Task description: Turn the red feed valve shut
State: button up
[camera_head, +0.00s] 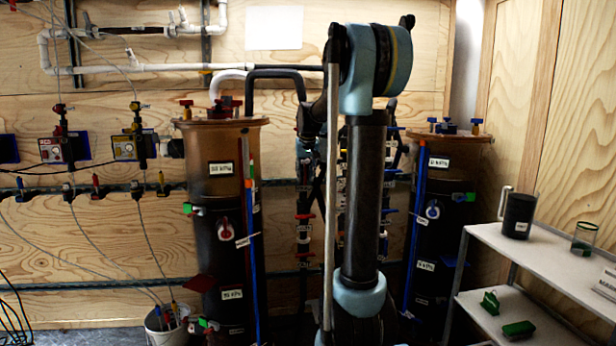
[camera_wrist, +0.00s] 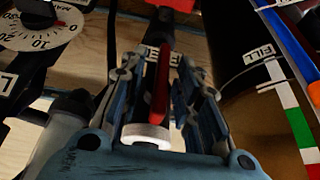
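In the wrist view, a red valve handle (camera_wrist: 162,84) stands lengthwise between the two fingers of my gripper (camera_wrist: 157,72). A white ring or collar (camera_wrist: 146,134) sits at the handle's near end. The fingers are spread on either side of the handle, and a gap shows on its left. Contact on the right side is hard to judge. A label behind the handle is partly covered, so I cannot read which valve this is. In the head view, my arm covers most of the gripper and this handle.
A dial gauge (camera_wrist: 42,24) and a dark pipe lie close left in the wrist view; a tank labelled FILL (camera_wrist: 264,68) is close right. In the head view, filter tanks stand left (camera_head: 212,165) and right (camera_head: 436,200) of my arm. A white shelf (camera_head: 520,258) stands far right.

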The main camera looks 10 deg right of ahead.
grip_shut()
jog(key=shift+d, duration=0.1)
